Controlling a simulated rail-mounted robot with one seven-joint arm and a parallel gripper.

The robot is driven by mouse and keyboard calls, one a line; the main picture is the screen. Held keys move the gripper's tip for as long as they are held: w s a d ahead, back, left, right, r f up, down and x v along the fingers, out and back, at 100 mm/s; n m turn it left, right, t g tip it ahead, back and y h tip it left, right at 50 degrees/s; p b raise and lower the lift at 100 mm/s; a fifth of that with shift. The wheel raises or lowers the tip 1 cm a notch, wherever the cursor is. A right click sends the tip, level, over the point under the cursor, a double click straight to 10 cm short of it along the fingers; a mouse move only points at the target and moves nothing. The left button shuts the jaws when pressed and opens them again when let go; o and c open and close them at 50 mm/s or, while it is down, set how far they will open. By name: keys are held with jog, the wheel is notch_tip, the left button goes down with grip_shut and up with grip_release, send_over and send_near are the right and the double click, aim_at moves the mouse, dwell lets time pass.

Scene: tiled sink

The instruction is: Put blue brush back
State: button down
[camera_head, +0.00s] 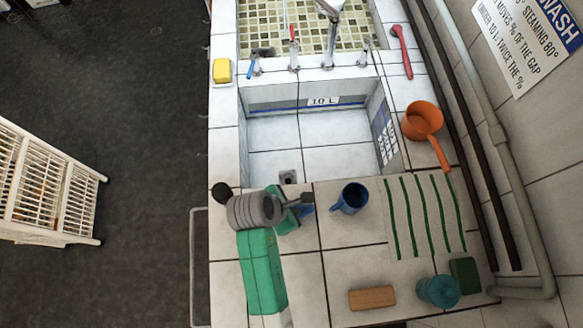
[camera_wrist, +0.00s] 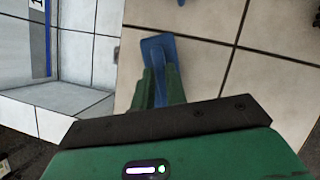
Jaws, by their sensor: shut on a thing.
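The blue brush shows in the wrist view (camera_wrist: 160,52) as a flat blue piece between the green fingers of my gripper (camera_wrist: 160,88). My gripper is shut on it. In the head view, my gripper (camera_head: 296,209) is over the tiled counter just in front of the basin, and only a small blue bit of the brush (camera_head: 307,209) shows beside it. My own wrist hides most of the brush there.
A blue mug (camera_head: 352,198) stands close right of my gripper. The basin (camera_head: 290,130) is behind it. A striped mat (camera_head: 409,220), orange dipper (camera_head: 422,119), red brush (camera_head: 402,48), yellow sponge (camera_head: 222,71), brown block (camera_head: 372,298), teal cup (camera_head: 438,291) and green block (camera_head: 465,275) lie around.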

jog(key=shift+f, duration=0.1)
jog(key=c, duration=1.4)
grip_release()
jog(key=shift+c, duration=0.2)
jog(key=v, duration=0.7)
jog(key=shift+s+a+r+b, duration=0.1)
jog(key=shift+r+b, duration=0.2)
jog(key=shift+b, duration=0.1)
jog(key=w+r+m+t+y, duration=0.1)
jog(key=w+r+m+t, duration=0.35)
jog(key=r, duration=0.45)
jog(key=w+r+m+t+y, duration=0.1)
jog(key=w+r+m+t, duration=0.3)
jog(key=r, duration=0.5)
jog(key=w+r+m+t+y, duration=0.1)
jog(key=w+r+m+t, duration=0.3)
jog(key=r, duration=0.5)
jog(key=s+d+r+m+t, duration=0.1)
jog(key=s+r+m+t, duration=0.1)
jog(key=r, duration=0.8)
jog(key=s+d+r+m+t, duration=0.1)
jog(key=s+r+m+t, duration=0.2)
jog(key=r, duration=0.7)
jog(key=s+d+r+m+t+y, duration=0.1)
jog(key=s+r+m+t, duration=0.2)
jog(key=r, duration=0.7)
jog(key=m+t, duration=0.2)
jog(key=m, duration=0.1)
jog(key=shift+s+r, duration=0.2)
jog(key=shift+r, duration=0.2)
